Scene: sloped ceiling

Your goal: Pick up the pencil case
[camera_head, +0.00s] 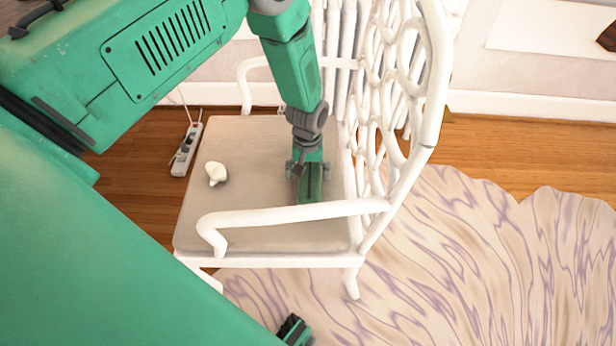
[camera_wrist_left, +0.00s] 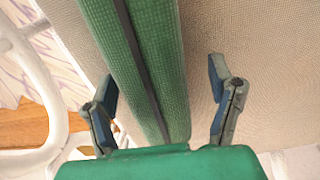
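The green pencil case (camera_head: 313,188) lies on the beige chair seat, near the chair's back. In the left wrist view the pencil case (camera_wrist_left: 150,50) is long and ribbed, with a dark zip along it. My left gripper (camera_head: 306,168) points down at the case from above. In the left wrist view my left gripper (camera_wrist_left: 161,75) is open, with one finger on each side of the case and visible gaps between. The gripper's body hides the near end of the case.
The white chair (camera_head: 290,213) has an armrest in front of the case and a lattice back to its right. A small white object (camera_head: 216,173) sits on the seat to the left. A patterned rug (camera_head: 480,260) lies right.

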